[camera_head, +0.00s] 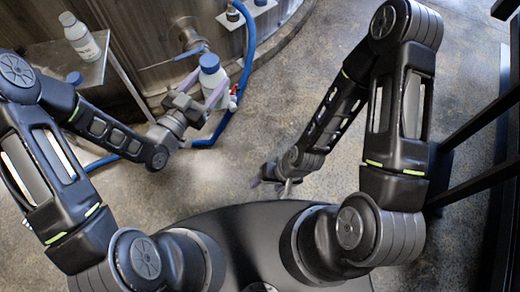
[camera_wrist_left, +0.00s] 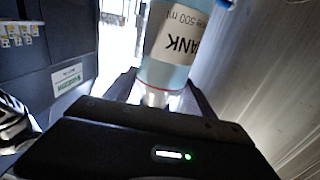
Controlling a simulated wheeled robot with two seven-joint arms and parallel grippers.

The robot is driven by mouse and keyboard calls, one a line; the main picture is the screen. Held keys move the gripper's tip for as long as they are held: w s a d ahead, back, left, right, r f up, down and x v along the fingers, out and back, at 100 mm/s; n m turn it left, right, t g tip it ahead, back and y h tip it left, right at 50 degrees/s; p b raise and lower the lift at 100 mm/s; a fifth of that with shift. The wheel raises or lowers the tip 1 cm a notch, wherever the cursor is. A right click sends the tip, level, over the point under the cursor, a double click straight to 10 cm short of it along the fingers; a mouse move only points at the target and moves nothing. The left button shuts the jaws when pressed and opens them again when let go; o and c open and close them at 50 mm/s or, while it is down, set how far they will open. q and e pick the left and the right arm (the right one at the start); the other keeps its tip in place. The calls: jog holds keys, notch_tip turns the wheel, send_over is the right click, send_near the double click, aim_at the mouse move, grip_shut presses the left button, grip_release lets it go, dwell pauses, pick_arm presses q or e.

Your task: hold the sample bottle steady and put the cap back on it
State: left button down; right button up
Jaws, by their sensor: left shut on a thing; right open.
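My left gripper (camera_head: 203,95) is shut on a white-labelled bottle (camera_head: 214,81). A blue cap (camera_head: 74,77) lies alone on the metal shelf at left. My right gripper (camera_head: 273,177) is open and empty, low at the middle, well apart from bottle and caps.
Open floor lies between my two grippers.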

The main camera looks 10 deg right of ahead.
pick_arm(q)
jog(key=w+a+r+n+t+y, duration=0.2)
jog(key=w+a+r+n+y, duration=0.1)
jog(key=a, duration=0.4)
jog(key=w+a+r+n+t+y, duration=0.2)
jog(key=w+a+r+n+y, duration=0.1)
jog(key=w+a+n+y, duration=0.2)
jog(key=w+a+y, duration=0.2)
jog(key=a+y, duration=0.1)
jog(key=shift+w+a+r+y, duration=0.2)
jog(key=shift+r+y, duration=0.1)
jog(key=shift+r, duration=0.1)
